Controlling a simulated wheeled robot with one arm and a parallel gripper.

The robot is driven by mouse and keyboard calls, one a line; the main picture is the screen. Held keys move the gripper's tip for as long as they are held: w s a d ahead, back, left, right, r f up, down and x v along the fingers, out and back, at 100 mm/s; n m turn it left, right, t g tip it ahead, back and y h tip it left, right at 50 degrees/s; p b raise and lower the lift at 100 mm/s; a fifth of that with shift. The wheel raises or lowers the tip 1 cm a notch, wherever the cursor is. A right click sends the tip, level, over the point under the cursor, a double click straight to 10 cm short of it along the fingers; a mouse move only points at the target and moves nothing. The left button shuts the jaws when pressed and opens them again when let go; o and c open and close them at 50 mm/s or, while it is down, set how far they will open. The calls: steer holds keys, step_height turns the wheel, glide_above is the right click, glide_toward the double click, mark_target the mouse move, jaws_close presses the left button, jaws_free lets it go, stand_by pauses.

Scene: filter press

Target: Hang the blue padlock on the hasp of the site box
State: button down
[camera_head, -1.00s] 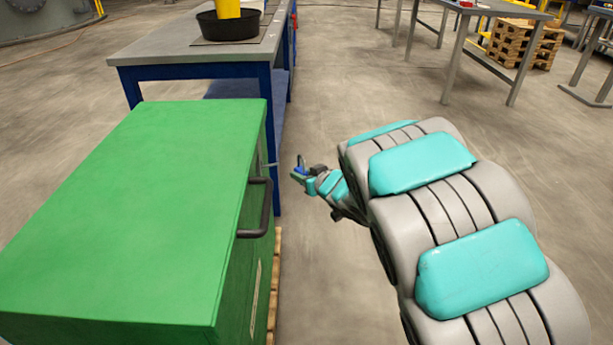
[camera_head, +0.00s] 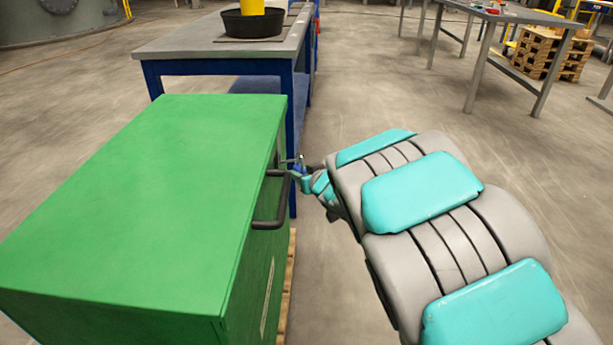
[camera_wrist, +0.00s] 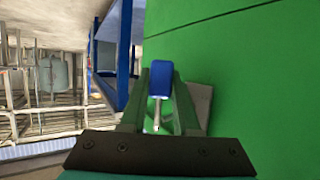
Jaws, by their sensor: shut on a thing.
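The site box (camera_head: 150,200) is a green chest at the left in the head view; its green side (camera_wrist: 270,90) fills the right of the wrist view. My gripper (camera_head: 303,172) is beside the box's right side, near its far end. It is shut on the blue padlock (camera_wrist: 160,80), which shows between the two fingers in the wrist view. A grey plate (camera_wrist: 201,98) on the box side shows partly behind the right finger. The hasp (camera_head: 290,160) shows as a small piece sticking out from the box, close to the padlock. I cannot tell whether they touch.
A black handle (camera_head: 270,205) sticks out from the box's side, just nearer than my gripper. A blue-legged workbench (camera_head: 190,45) with a black pan (camera_head: 253,24) stands behind the box. The floor right of my arm is free.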

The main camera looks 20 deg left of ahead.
steer(key=a, duration=0.1)
steer(key=a+b, duration=0.1)
steer(key=a, duration=0.1)
steer(key=shift+s+f, duration=0.35)
steer(key=shift+s, duration=0.05)
